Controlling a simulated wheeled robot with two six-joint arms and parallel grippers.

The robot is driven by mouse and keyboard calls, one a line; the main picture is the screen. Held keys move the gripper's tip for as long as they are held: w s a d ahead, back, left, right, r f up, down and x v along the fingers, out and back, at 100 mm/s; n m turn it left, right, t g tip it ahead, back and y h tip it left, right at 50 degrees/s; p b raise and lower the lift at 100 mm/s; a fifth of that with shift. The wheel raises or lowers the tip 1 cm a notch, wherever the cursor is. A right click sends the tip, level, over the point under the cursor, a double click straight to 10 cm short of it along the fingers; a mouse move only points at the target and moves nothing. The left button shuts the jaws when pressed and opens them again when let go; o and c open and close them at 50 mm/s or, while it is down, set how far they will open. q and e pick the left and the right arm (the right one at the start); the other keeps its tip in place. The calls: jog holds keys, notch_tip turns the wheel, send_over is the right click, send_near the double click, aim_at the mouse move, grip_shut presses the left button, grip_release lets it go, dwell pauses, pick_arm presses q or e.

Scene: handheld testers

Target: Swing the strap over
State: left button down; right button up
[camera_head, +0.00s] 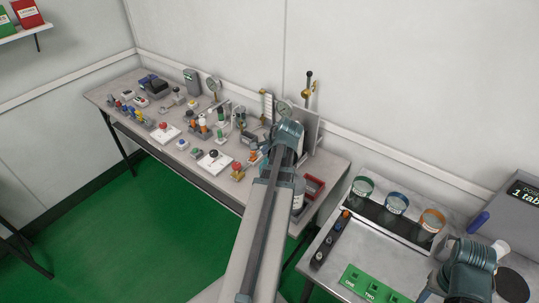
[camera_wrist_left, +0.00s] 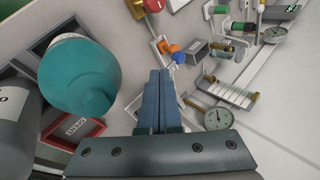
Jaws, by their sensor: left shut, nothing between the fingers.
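My left gripper (camera_wrist_left: 161,74) is shut and empty in the left wrist view, its blue-grey fingers side by side. Just beyond the fingertips is a small fitting with an orange knob (camera_wrist_left: 172,48), a blue knob (camera_wrist_left: 178,58) and a yellowish frame. The fingers appear apart from it. I cannot tell which part is the strap. In the head view my left wrist is over the right part of the back bench (camera_head: 182,108), and its fingers are hidden behind it. My right wrist shows at the lower right, but its fingers cannot be made out.
A red tray (camera_wrist_left: 88,126), a grey bottle (camera_wrist_left: 14,120) and a large teal rounded thing (camera_wrist_left: 80,80) crowd the left of the wrist view. A dial gauge (camera_wrist_left: 217,117) stands at right.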

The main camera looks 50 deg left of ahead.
jog(key=shift+f+b, duration=0.4)
jog(key=shift+f, duration=0.45)
pick_arm(q)
jog(key=a, duration=0.1)
jog(key=a+f, duration=0.1)
jog(key=a, duration=0.2)
jog(key=shift+w+f, duration=0.3)
jog(key=shift+f, duration=0.1)
jog(key=shift+a, duration=0.1)
jog(key=shift+s+a, duration=0.1)
jog(key=shift+a, duration=0.85)
jog(key=shift+d, duration=0.8)
jog(key=shift+d, duration=0.1)
